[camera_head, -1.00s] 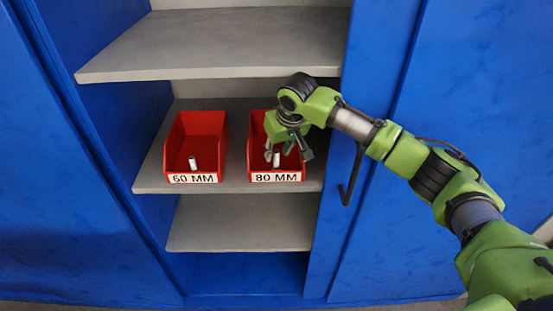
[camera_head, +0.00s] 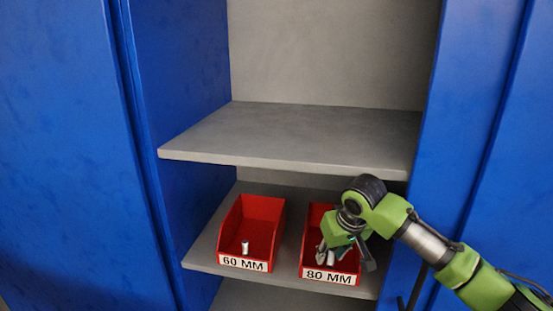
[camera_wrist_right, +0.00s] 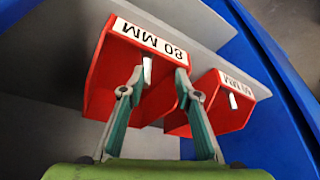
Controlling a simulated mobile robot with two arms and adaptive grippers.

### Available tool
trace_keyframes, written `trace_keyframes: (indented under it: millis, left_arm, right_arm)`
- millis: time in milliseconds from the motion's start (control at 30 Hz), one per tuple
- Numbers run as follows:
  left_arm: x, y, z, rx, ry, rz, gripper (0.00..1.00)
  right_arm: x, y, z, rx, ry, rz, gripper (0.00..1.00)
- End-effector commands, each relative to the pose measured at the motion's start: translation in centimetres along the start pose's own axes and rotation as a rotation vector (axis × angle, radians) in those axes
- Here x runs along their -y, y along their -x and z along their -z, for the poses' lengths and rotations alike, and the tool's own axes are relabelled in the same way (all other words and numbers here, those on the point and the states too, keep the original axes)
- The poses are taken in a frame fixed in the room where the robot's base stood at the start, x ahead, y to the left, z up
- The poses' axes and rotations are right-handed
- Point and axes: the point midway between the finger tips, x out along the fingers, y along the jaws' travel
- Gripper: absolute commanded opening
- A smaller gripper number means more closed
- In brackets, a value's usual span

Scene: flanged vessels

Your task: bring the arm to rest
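My right gripper (camera_head: 345,257) is at the red 80 MM bin (camera_head: 329,277), with its fingers pointing down over the bin's opening. Its two fingers (camera_wrist_right: 158,88) stand apart in the right wrist view, with nothing held between them. A small pale cylindrical piece (camera_head: 332,257) is in the 80 MM bin; in the wrist view this piece (camera_wrist_right: 147,70) shows beyond the fingers. The gripper and wrist hide part of the bin. My left gripper is in neither view.
A red 60 MM bin (camera_head: 272,213) stands to the left on the same grey shelf (camera_head: 205,243), with another small pale cylinder (camera_head: 245,247) in it. An empty grey shelf (camera_head: 290,137) lies above. Blue cabinet walls (camera_head: 190,205) and doors flank the shelves.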

Motion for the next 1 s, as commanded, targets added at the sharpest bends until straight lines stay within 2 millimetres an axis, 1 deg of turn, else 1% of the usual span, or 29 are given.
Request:
trace_keyframes:
  millis: [33, 67, 100, 167, 200, 267, 300, 367, 400, 467, 500, 567, 600, 667, 700, 767, 800, 900, 1000]
  left_arm:
    - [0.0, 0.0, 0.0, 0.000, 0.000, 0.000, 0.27]
    - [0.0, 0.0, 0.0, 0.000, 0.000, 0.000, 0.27]
    - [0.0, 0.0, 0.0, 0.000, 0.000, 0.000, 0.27]
    - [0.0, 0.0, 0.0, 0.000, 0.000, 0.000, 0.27]
    - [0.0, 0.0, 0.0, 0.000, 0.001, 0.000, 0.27]
    - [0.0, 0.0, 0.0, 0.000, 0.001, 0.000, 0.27]
    - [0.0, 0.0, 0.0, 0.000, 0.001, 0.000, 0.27]
    - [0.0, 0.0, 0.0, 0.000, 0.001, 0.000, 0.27]
    - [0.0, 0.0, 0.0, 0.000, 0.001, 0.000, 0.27]
    - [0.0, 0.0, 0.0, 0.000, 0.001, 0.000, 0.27]
    - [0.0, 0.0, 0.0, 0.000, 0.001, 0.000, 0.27]
    - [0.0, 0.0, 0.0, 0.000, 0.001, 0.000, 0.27]
    - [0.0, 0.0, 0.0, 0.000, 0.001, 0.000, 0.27]
    - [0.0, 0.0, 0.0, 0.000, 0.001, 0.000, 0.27]
    - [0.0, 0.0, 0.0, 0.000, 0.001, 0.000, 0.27]
    - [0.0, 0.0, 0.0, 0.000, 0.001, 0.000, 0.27]
    - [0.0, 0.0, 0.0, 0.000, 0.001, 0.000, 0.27]
    - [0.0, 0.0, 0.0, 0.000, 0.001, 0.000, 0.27]
    - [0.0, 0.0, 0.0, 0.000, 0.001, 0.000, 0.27]
  right_arm:
    - [1.6, -1.5, -1.7, 0.013, 0.032, 0.022, 0.30]
    - [2.5, -2.2, -2.6, 0.014, 0.052, 0.035, 0.30]
    - [3.8, -3.2, -4.0, 0.016, 0.077, 0.052, 0.30]
    - [5.6, -4.4, -6.0, 0.015, 0.114, 0.081, 0.30]
    - [6.7, -5.1, -7.4, 0.012, 0.135, 0.098, 0.30]
    - [8.3, -6.0, -9.5, 0.007, 0.160, 0.124, 0.30]
    - [9.2, -6.5, -10.9, 0.002, 0.172, 0.140, 0.30]
    - [10.4, -7.0, -13.0, -0.004, 0.184, 0.163, 0.30]
    - [11.0, -7.3, -14.3, -0.009, 0.190, 0.176, 0.30]
    - [11.8, -7.6, -16.3, -0.018, 0.192, 0.191, 0.30]
    - [12.2, -7.7, -17.6, -0.022, 0.189, 0.198, 0.30]
    - [12.6, -7.8, -19.6, -0.028, 0.182, 0.206, 0.30]
    - [12.6, -7.8, -20.9, -0.031, 0.174, 0.207, 0.30]
    - [12.6, -7.8, -23.0, -0.033, 0.159, 0.205, 0.30]
    - [12.4, -7.7, -24.4, -0.033, 0.147, 0.201, 0.30]
    - [11.9, -7.4, -26.5, -0.031, 0.126, 0.187, 0.30]
    - [11.4, -7.2, -27.8, -0.028, 0.112, 0.175, 0.30]
    - [10.1, -6.6, -31.0, -0.014, 0.080, 0.138, 0.30]
    - [8.8, -6.0, -33.6, 0.003, 0.055, 0.100, 0.30]
